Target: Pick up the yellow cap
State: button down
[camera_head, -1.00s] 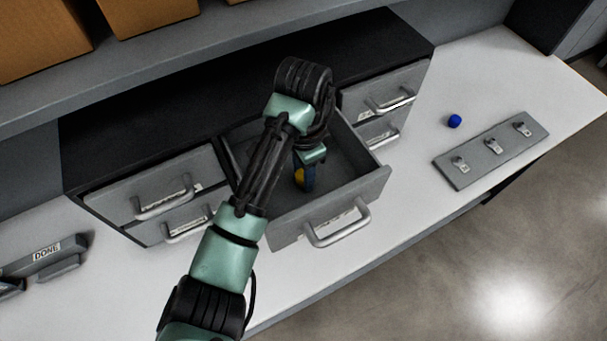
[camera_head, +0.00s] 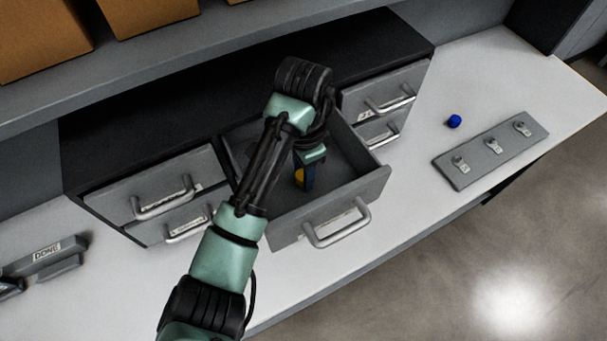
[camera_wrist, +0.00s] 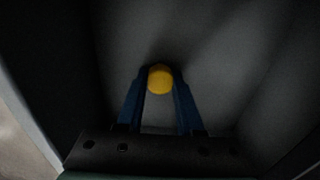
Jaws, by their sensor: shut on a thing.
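The yellow cap (camera_wrist: 159,79) is a small round piece between the blue fingertips of my gripper (camera_wrist: 159,88) in the wrist view. My gripper is shut on it. In the head view the cap (camera_head: 299,176) shows partly beside my gripper (camera_head: 306,182), inside the open middle drawer (camera_head: 372,187). The finger partly hides the cap there. I cannot tell whether the cap still touches the drawer floor.
The drawer walls stand close around my gripper. Shut drawers (camera_head: 151,190) with metal handles flank it. A blue ball-like piece (camera_head: 454,121) and a grey plate with several metal fittings (camera_head: 490,150) lie on the right of the white bench. A tray marked DONE (camera_head: 44,256) is at left.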

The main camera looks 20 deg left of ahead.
dwell(0.5)
notch_tip(320, 180, up, 10)
jog(key=p, duration=0.4)
jog(key=c, duration=1.3)
grip_release()
grip_shut()
